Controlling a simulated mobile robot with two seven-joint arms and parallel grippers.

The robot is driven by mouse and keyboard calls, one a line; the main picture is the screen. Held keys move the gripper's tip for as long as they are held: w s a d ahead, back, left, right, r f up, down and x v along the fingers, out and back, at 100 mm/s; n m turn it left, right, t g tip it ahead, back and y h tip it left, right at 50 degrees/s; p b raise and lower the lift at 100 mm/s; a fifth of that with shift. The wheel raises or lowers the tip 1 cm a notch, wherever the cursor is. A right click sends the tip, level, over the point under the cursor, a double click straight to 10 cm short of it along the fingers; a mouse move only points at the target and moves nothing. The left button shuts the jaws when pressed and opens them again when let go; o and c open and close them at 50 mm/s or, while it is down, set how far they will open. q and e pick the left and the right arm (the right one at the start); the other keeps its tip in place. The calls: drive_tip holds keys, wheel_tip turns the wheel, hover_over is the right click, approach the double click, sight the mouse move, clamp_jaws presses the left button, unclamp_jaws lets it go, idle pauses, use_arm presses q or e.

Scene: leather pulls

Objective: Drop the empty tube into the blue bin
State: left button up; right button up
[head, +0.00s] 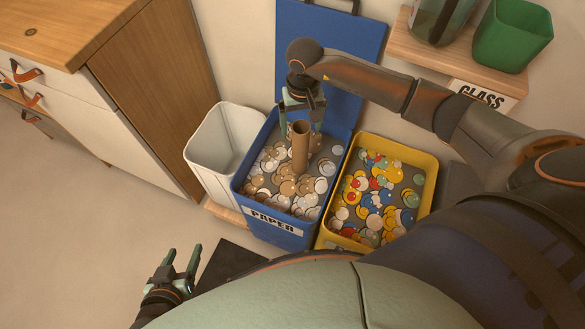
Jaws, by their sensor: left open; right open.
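The empty tube (300,150) is a brown cardboard cylinder. It stands roughly upright over the blue bin (272,228), with its lower end among the bin's contents; I cannot tell if it touches them. The bin has a PAPER label and holds many brown, white and grey round pieces. My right gripper (301,124) is open above the bin, its fingers close about the tube's upper end. My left gripper (183,262) is open and empty, low over the floor at the lower left.
A white bin (196,150) stands left of the blue bin. A yellow bin (427,190) with colourful pieces stands to the right. The blue lid (340,50) is raised behind. A shelf (425,52) carries a green container (512,35) and a glass jar. A wooden cabinet (155,80) is at left.

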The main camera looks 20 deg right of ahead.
wheel_tip(320, 180, up, 8)
drive_tip(key=shift+f+p, duration=0.25)
drive_tip(key=shift+p, duration=0.05)
idle(0.3)
